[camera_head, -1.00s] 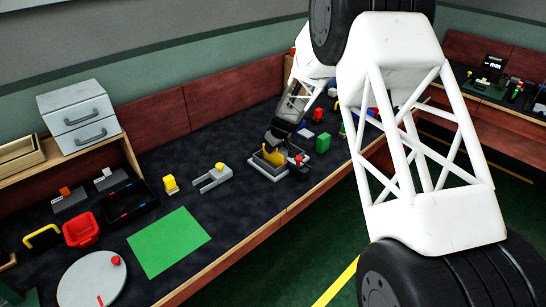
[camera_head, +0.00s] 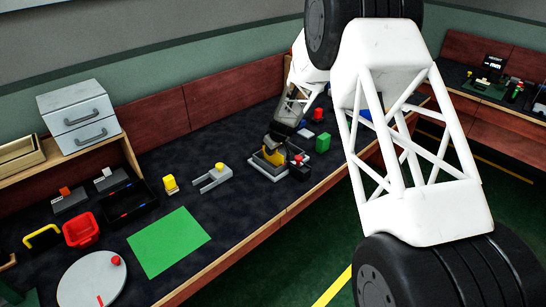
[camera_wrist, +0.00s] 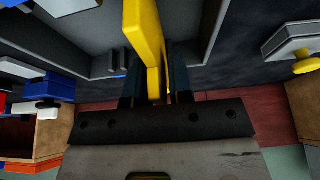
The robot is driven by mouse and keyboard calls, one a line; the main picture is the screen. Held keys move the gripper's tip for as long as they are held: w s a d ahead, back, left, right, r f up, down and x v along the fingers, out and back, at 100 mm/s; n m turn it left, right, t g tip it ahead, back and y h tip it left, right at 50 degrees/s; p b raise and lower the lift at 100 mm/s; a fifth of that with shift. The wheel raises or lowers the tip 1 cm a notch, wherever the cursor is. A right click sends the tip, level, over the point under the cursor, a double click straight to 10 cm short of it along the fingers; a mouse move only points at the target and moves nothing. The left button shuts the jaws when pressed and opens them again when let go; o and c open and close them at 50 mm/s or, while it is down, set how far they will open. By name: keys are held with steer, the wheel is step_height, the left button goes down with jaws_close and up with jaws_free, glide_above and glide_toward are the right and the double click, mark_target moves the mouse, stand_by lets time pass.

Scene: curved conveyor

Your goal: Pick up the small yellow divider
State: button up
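The small yellow divider (camera_head: 272,149) stands in a grey tray (camera_head: 270,175) on the dark bench. My gripper (camera_head: 276,141) is low over the tray, right at the divider's upper part. In the wrist view the divider (camera_wrist: 146,40) is a thin upright yellow plate running between my two dark fingers (camera_wrist: 156,88). The fingers are on either side of it, with narrow gaps visible, so my gripper looks open around it. The grey tray walls (camera_wrist: 205,25) rise on both sides. The divider's lower part is hidden.
A dark block with a red part (camera_head: 299,168) stands close to the tray's right. A green block (camera_head: 323,143) is further right. A grey fixture with a yellow knob (camera_head: 213,179) is to the left. A green mat (camera_head: 168,242) lies nearer the front left.

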jaws_close()
steer(key=shift+r, duration=5)
